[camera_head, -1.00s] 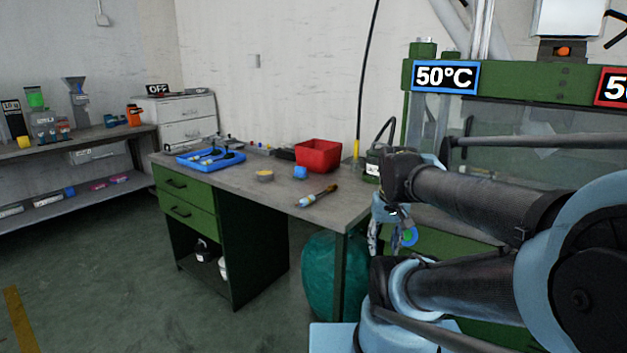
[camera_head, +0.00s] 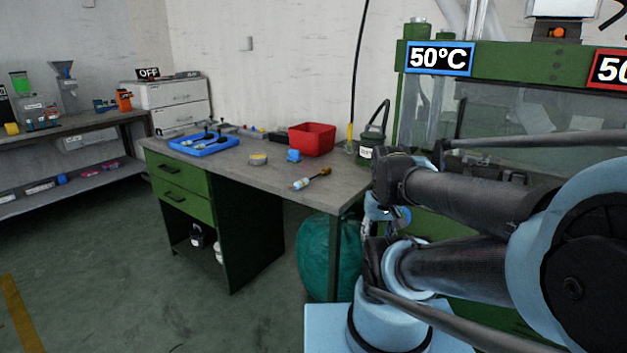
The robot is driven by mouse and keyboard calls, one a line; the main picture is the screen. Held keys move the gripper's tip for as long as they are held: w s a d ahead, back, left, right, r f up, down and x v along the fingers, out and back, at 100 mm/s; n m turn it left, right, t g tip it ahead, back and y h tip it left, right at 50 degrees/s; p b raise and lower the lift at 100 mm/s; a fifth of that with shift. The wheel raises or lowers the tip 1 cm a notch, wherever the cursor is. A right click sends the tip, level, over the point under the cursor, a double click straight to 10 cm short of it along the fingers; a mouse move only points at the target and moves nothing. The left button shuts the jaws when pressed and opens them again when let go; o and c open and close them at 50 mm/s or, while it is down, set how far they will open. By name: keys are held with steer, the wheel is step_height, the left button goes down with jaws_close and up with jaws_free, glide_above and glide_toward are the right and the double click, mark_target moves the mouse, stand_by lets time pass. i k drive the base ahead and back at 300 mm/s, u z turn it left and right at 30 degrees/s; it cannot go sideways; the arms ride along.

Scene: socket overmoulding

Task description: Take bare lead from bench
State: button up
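The bench (camera_head: 265,178) has a grey top and green drawers. A blue tray (camera_head: 183,150) on its left part holds several small dark and pale pieces. I cannot tell whether one of them is the bare lead; they are too small. Several more small parts lie along the back edge, also too small to name. My gripper (camera_head: 378,214) hangs folded near the bench's right end, under my dark arm link. It is mostly hidden behind the arm, so its fingers cannot be made out. It is apart from the blue tray, well to its right.
A dark container (camera_head: 372,140) stands at the back right. A green press (camera_head: 480,90) rises at right. Open floor lies left.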

mark_target(300, 183)
steer(key=u, duration=0.35)
steer(key=k, duration=1.5)
steer(key=z, duration=0.3)
steer(key=i, duration=0.95)
